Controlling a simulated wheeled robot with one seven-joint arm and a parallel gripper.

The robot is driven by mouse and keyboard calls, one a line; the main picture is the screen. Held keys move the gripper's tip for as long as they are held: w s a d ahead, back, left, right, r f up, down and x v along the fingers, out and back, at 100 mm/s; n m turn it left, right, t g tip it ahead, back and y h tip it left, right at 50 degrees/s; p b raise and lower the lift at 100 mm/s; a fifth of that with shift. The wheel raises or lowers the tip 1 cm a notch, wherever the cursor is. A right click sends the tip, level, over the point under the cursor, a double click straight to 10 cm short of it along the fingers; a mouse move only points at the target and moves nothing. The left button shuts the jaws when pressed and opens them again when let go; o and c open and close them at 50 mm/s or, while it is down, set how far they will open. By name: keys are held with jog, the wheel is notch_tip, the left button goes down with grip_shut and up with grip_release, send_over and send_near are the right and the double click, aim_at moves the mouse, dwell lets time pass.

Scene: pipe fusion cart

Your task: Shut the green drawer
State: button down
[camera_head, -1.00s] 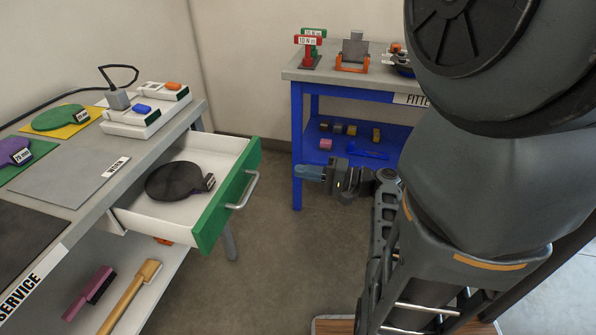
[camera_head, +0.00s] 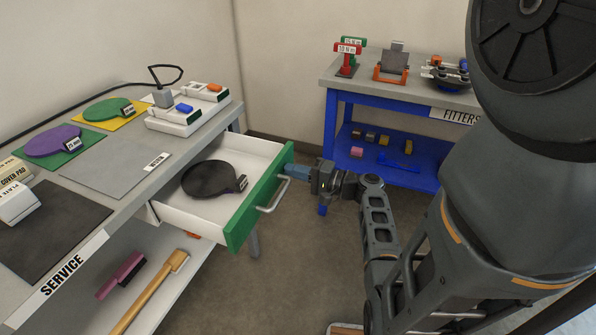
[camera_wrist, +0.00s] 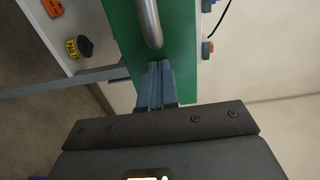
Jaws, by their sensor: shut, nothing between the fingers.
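The green drawer (camera_head: 240,221) stands open out of the service bench, its green front facing right with a grey bar handle (camera_head: 272,197). A dark round pad with a label (camera_head: 210,179) lies inside its white tray. My gripper (camera_head: 290,171) is shut and empty, with its fingertips at the drawer front near the handle's far end. In the wrist view the closed blue-grey fingers (camera_wrist: 156,72) point at the green front (camera_wrist: 180,50), just beside the end of the handle (camera_wrist: 149,22). I cannot tell whether they touch it.
The service bench top (camera_head: 140,130) carries round pads and white boxes. A lower shelf (camera_head: 165,300) holds a brush and a wooden-handled tool. The blue fitters bench (camera_head: 335,125) stands behind my arm. Floor is free right of the drawer.

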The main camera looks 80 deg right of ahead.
aim_at(229, 162)
jog(key=b+x, duration=0.8)
jog(key=x, duration=1.2)
jog(key=shift+d+f, duration=0.1)
jog(key=shift+f, duration=0.05)
jog(key=shift+w+d+b, duration=0.2)
jog(key=shift+w+b, duration=0.1)
jog(key=shift+w, duration=0.35)
jog(key=shift+w+r, duration=0.2)
jog(key=shift+r, duration=0.05)
jog(key=shift+w, duration=0.15)
jog(key=shift+a, duration=0.1)
